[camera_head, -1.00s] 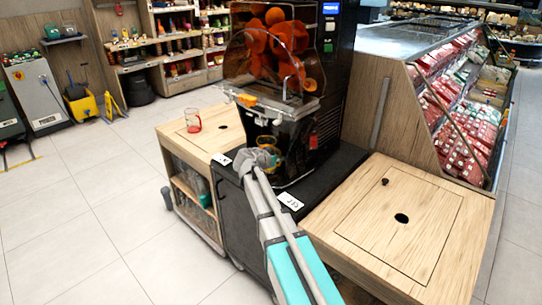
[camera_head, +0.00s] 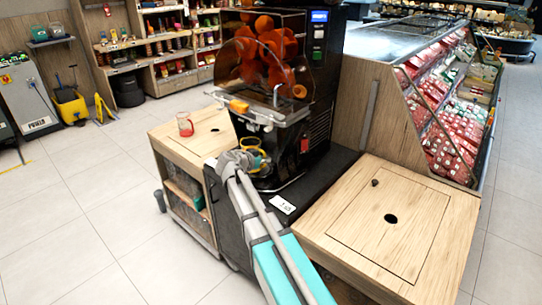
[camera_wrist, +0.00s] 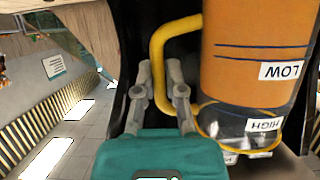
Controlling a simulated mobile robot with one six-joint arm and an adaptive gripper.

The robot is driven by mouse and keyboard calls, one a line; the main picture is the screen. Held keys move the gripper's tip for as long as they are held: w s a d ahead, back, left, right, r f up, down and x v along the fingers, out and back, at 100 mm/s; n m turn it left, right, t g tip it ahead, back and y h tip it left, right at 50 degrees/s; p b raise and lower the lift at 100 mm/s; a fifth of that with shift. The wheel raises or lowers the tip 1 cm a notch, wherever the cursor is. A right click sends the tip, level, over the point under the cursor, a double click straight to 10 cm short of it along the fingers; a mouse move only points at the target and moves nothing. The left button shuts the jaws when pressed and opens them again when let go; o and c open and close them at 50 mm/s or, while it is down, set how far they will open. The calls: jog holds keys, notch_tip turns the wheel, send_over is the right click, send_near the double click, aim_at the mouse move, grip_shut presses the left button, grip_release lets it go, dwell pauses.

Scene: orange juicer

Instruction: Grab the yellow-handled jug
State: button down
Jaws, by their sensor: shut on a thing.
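The jug (camera_wrist: 255,60) fills the right of the wrist view, with orange contents, a clear end and labels reading LOW and HIGH upside down. Its yellow handle (camera_wrist: 158,45) is on its left side. My gripper (camera_wrist: 161,92) is shut on this handle, with the fingers on either side of it. In the head view my gripper (camera_head: 243,158) is at the front of the juicer, and the jug's yellow parts (camera_head: 249,144) show just beyond it. The gripper hides part of the jug there. I cannot tell whether the jug rests on its support.
The black juicer (camera_head: 320,110) with oranges behind a clear cover stands close above and behind the jug. A red-tinted pitcher (camera_head: 185,125) is on the wooden counter (camera_head: 175,138) to the left. A wooden counter (camera_head: 375,225) on the right is clear. Open floor lies left.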

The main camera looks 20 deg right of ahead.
jog(key=s+a, duration=0.7)
jog(key=a, duration=0.5)
jog(key=shift+s, duration=0.15)
jog(key=shift+d, duration=0.1)
